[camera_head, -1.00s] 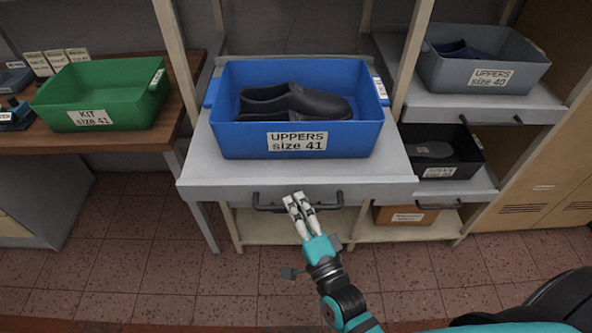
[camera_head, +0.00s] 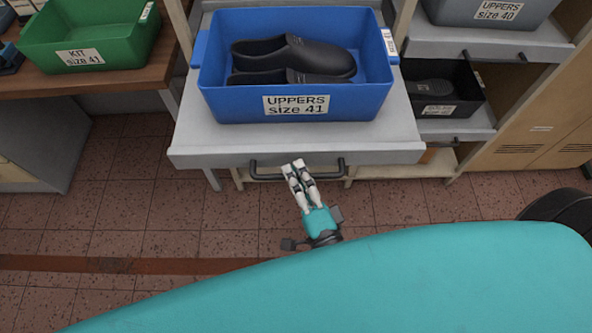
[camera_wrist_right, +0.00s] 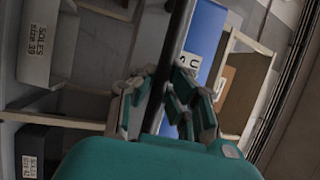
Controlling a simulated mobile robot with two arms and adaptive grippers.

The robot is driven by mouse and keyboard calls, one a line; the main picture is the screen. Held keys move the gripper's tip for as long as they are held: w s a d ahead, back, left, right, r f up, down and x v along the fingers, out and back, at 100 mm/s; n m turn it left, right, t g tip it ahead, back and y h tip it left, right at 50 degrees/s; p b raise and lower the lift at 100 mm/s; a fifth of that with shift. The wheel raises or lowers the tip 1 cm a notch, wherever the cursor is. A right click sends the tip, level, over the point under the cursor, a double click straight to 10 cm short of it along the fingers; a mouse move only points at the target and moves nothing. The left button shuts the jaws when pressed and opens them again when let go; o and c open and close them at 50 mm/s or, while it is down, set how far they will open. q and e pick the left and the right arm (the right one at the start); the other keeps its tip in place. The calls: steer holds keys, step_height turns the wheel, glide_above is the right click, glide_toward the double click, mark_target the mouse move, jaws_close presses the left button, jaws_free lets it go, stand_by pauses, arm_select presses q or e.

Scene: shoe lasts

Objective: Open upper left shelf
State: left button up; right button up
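The upper left shelf (camera_head: 190,140) is a grey pull-out board that carries the blue bin (camera_head: 225,105) labelled "UPPERS size 41", with dark shoe uppers (camera_head: 300,55) inside. Its dark bar handle (camera_head: 268,176) runs along the front edge. My right gripper (camera_head: 298,167) is at the middle of this handle. In the wrist view, the right gripper's fingers (camera_wrist_right: 165,78) sit on both sides of the dark handle bar (camera_wrist_right: 178,35), closed around it. The shelf stands out towards me, past the shelves on the right. My left gripper does not show.
A green bin (camera_head: 110,42) stands on the wooden table at left. At right, a grey bin (camera_head: 490,28) and a black bin (camera_head: 435,110) rest on other shelves. Tiled floor (camera_head: 130,190) in front is clear. My teal arm covers the lower part.

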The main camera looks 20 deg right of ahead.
steer(key=o, duration=0.6)
steer(key=shift+f, duration=0.1)
steer(key=v, duration=1.2)
steer(key=shift+f, duration=0.1)
step_height(320, 180, down, 31)
steer(key=s+d+n+g+y, duration=0.1)
steer(key=s+d+n+g, duration=0.1)
steer(key=n+g, duration=0.8)
steer(key=s+d+f+n+g+h, duration=0.1)
steer(key=s+d+f+n+g, duration=0.1)
steer(key=f, duration=0.4)
steer(key=s+d+f+n+g+h, duration=0.1)
steer(key=s+d+f+n+g, duration=0.2)
steer(key=s, duration=0.4)
steer(key=s+d+f+n+g+h, duration=0.1)
steer(key=s+d+f+n+g, duration=0.2)
steer(key=s+d+f, duration=0.2)
step_height(320, 180, down, 4)
steer(key=shift+s+r+g, duration=0.15)
steer(key=shift+s+g, duration=0.05)
steer(key=shift+g, duration=0.2)
